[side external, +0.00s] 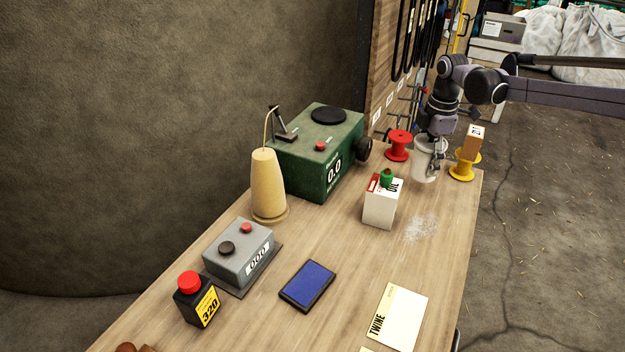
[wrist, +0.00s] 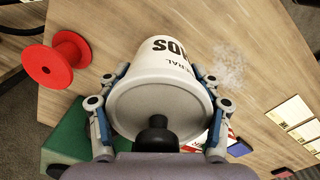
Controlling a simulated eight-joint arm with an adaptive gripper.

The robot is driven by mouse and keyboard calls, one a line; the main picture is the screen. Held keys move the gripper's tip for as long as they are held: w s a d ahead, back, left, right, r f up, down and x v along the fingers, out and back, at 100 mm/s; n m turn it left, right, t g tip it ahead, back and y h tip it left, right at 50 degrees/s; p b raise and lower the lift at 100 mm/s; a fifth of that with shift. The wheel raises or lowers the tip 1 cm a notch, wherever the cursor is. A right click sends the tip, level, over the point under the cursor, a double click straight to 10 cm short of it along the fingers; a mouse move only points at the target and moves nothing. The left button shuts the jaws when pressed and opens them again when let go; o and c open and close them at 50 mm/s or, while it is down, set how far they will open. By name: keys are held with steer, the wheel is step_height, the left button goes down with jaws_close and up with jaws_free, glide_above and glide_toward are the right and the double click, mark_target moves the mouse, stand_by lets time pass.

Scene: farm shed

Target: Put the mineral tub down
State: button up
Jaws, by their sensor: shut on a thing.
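The mineral tub (side external: 424,160) is white and stands at the far right end of the wooden table, between the red and yellow spools. My gripper (side external: 432,150) comes from above and is shut on the tub. In the wrist view the fingers of my gripper (wrist: 160,75) press on both sides of it. The tub looks roughly upright and its base is at or close to the tabletop; I cannot tell whether it touches.
A red spool (side external: 398,146) is just left of the tub, and a yellow spool (side external: 464,166) with an orange-brown box (side external: 473,140) is just right. The oil can (side external: 380,204) and a white powder patch (side external: 420,229) are in front. A green scale (side external: 310,160) stands further left.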

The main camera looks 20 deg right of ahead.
mark_target(423, 173)
steer(key=shift+f, duration=2.4)
steer(key=shift+f, duration=0.1)
steer(key=o, duration=1.6)
steer(key=shift+c, duration=0.2)
